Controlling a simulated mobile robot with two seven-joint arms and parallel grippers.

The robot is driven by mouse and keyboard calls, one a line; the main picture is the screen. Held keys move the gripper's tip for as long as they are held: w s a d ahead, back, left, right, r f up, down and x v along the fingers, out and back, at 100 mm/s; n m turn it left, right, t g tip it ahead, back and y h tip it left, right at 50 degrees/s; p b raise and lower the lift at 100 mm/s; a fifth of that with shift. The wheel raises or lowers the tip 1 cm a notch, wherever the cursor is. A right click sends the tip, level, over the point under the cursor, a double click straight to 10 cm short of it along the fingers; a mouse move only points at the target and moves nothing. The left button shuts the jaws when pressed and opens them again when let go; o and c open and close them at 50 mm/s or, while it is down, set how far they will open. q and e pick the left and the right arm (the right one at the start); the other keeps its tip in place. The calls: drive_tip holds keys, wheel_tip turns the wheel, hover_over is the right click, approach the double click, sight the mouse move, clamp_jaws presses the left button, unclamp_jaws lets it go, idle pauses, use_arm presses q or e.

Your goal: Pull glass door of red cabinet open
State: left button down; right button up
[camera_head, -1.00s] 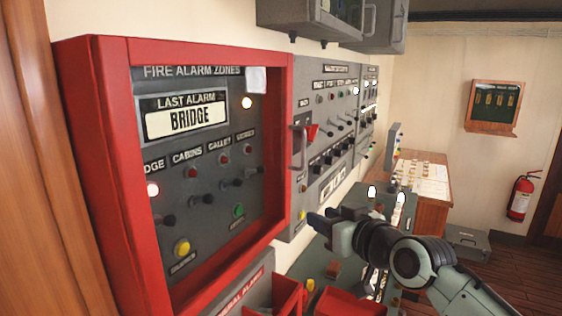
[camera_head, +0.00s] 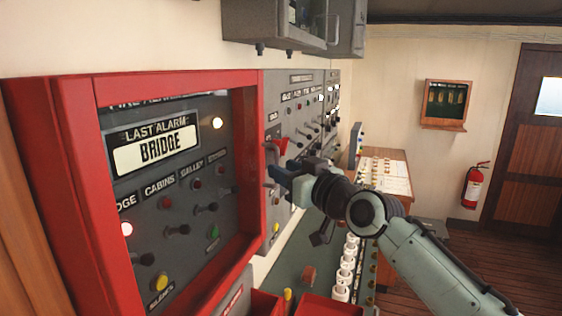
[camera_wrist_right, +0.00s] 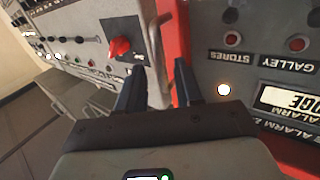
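The red cabinet (camera_head: 75,210) fills the left of the head view, with its glass door (camera_head: 185,190) shut over the fire alarm panel. The door's grey handle (camera_head: 269,158) is on the right side of the red frame; part of it is hidden by my right gripper (camera_head: 280,172). In the right wrist view the handle (camera_wrist_right: 157,50) runs down between the two dark fingers of my right gripper (camera_wrist_right: 158,85). The fingers are apart, one on each side of the handle; whether either touches it I cannot tell. My left gripper is not in view.
A grey control panel (camera_head: 300,95) with knobs and a red switch (camera_wrist_right: 119,47) adjoins the cabinet on the right. Grey wall boxes (camera_head: 275,22) hang above. A console (camera_head: 310,255) with red trays lies below. Open floor is at the right.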

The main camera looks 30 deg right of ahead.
drive_tip(key=shift+w+a, duration=0.1)
drive_tip(key=shift+w, duration=0.9)
clamp_jaws()
idle(0.8)
